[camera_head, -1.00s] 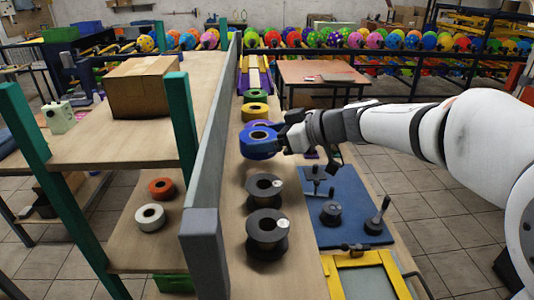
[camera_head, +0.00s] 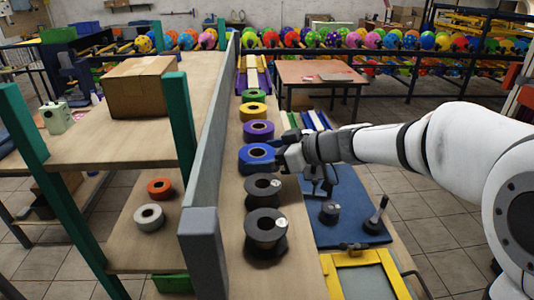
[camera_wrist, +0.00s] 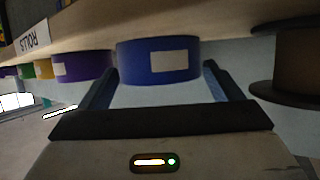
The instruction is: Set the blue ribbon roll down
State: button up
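The blue ribbon roll (camera_head: 257,158) stands flat in the row on the narrow wooden shelf, between the purple roll (camera_head: 258,131) and a dark spool (camera_head: 263,190). My gripper (camera_head: 277,157) reaches it from the right at shelf height. In the wrist view, the blue roll (camera_wrist: 160,60) with its pale label sits between my two fingers (camera_wrist: 160,82), which lie close against its sides. The fingertips are partly hidden, but the gripper looks shut on the roll. The roll looks level with its neighbours.
Yellow (camera_head: 253,111) and green (camera_head: 253,95) rolls stand farther back in the row. A second dark spool (camera_head: 266,230) is nearer. A grey panel (camera_head: 210,150) borders the shelf on the left. A blue mat (camera_head: 345,205) with tools lies right.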

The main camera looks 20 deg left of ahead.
jog(key=shift+r, duration=0.1)
jog(key=shift+d+r, duration=0.2)
jog(key=shift+d, duration=0.1)
jog(key=b+v, duration=0.1)
jog(key=v, duration=1)
jog(key=shift+d, duration=0.2)
